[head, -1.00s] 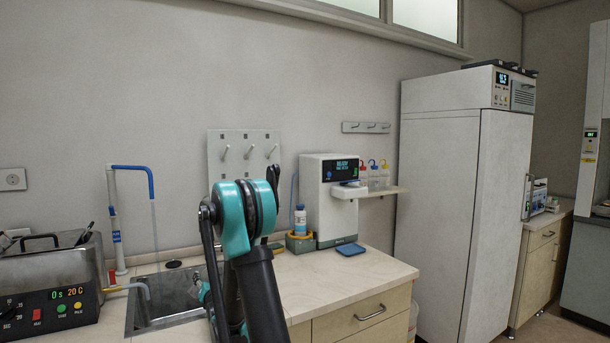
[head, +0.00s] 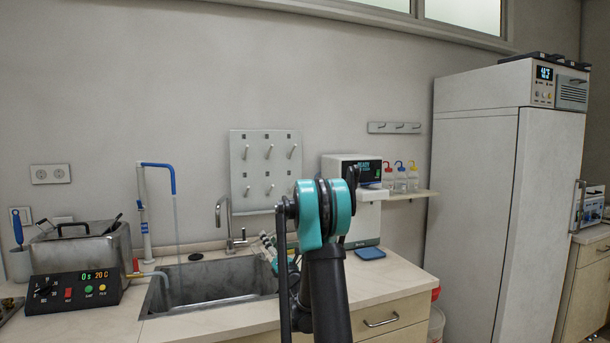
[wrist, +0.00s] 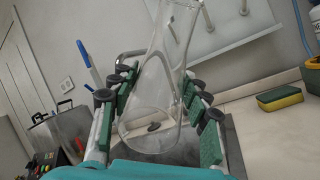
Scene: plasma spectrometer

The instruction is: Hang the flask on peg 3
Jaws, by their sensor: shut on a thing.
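My gripper (wrist: 160,98) is shut on a clear glass flask (wrist: 155,125), whose conical body sits between the green finger pads in the wrist view. Its neck points up toward the top of that view. In the head view my arm hides the flask, and only part of my gripper (head: 270,246) shows beside the arm. The white pegboard (head: 265,168) hangs on the wall behind the sink, with several pegs in two rows and small dark labels. The labels are too small to read. Part of the pegboard (wrist: 228,40) also shows behind the flask in the wrist view, apart from it.
A sink (head: 210,280) with a curved faucet (head: 229,222) lies below the pegboard. An ultrasonic-style bath (head: 80,250) stands at the left. A white instrument (head: 362,222) stands right of the pegboard. A sponge (wrist: 280,97) lies on the counter in the wrist view.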

